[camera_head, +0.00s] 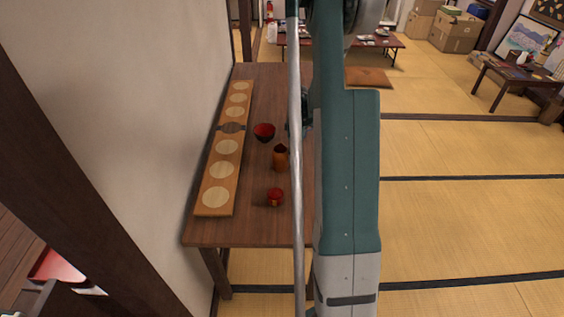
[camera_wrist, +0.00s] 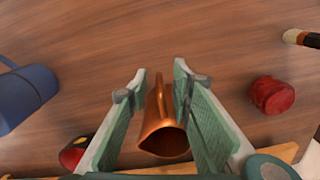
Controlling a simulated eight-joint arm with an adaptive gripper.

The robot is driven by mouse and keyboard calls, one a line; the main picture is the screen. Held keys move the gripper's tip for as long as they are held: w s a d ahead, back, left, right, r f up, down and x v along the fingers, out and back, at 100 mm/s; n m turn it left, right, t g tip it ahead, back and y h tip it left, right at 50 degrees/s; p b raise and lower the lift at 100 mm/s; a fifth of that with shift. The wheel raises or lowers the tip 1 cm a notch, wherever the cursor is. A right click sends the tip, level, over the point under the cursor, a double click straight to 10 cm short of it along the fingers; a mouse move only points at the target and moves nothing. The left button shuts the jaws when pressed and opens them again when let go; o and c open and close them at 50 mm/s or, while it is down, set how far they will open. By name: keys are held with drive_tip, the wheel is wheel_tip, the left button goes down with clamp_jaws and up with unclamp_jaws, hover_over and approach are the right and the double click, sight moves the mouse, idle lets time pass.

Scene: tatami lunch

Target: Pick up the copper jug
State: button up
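The copper jug (camera_head: 280,159) stands on the brown wooden table, just left of my arm in the head view. In the wrist view the copper jug (camera_wrist: 163,138) lies between the two green fingers of my gripper (camera_wrist: 159,70), with its handle toward the fingertips. The fingers are apart, with a visible gap on each side of the jug. My gripper is open. In the head view my arm hides most of the gripper and the table's right part.
A red lidded pot (camera_head: 275,197) and a dark red bowl (camera_head: 264,132) stand near the jug. A long board with round pale discs (camera_head: 217,170) lies along the wall side. A blue cylinder (camera_wrist: 25,98) and a dark-and-white object (camera_wrist: 302,38) lie on the table.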

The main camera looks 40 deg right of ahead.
drive_tip(key=shift+f, duration=1.05)
drive_tip(key=shift+c, duration=0.7)
clamp_jaws()
